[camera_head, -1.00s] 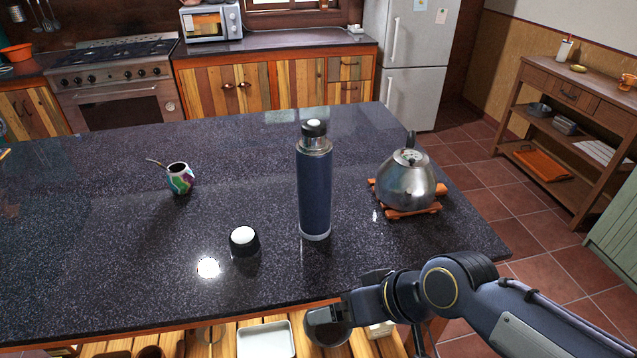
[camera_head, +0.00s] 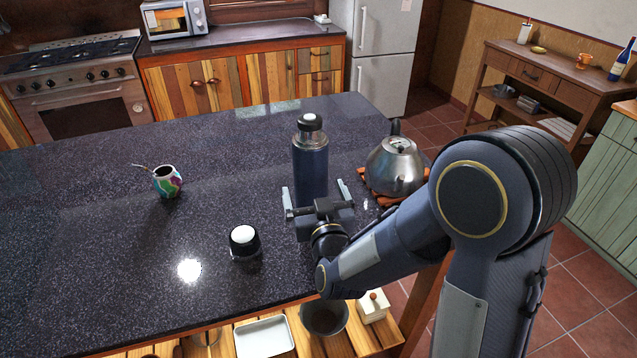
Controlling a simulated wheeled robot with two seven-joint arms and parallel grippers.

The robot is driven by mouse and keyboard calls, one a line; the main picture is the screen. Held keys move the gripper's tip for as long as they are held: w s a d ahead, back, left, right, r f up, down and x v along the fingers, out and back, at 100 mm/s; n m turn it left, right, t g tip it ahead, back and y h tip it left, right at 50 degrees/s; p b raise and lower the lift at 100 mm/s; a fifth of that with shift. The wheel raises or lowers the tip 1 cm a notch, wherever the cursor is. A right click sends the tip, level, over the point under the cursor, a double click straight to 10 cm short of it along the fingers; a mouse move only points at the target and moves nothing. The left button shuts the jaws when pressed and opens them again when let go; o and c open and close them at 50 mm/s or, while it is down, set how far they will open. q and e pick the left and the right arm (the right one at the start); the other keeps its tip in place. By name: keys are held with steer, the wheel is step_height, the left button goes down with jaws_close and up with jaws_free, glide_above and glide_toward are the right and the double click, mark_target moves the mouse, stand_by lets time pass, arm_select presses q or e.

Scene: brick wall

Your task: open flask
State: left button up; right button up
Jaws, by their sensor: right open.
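A tall dark blue flask (camera_head: 311,165) stands upright on the dark speckled counter (camera_head: 100,240), with a steel neck and a black stopper (camera_head: 310,122) on top. A black cap with a white top (camera_head: 244,240) sits on the counter to the left of the flask. My right gripper (camera_head: 316,192) is open at the flask's lower body, one finger on each side of it. I cannot tell whether the fingers touch it. The gripper hides the flask's base. My left gripper is not in view.
A steel kettle (camera_head: 395,166) stands on an orange wooden trivet just right of the flask, close to my right arm. A colourful mate cup (camera_head: 167,182) with a straw stands at the left. The counter's left part is clear. A lower slatted shelf holds a white tray (camera_head: 264,338).

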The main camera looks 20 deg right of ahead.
steer(key=w+p, duration=0.1)
steer(key=w, duration=0.3)
steer(key=w+d+p, duration=0.1)
steer(key=w, duration=0.1)
steer(key=shift+w+f+p, duration=0.2)
steer(key=shift+w+p, duration=0.1)
steer(key=shift+w, duration=0.3)
steer(key=shift+c, duration=0.2)
steer(key=c, duration=1.4)
steer(key=shift+c, duration=0.6)
steer(key=shift+r, duration=0.1)
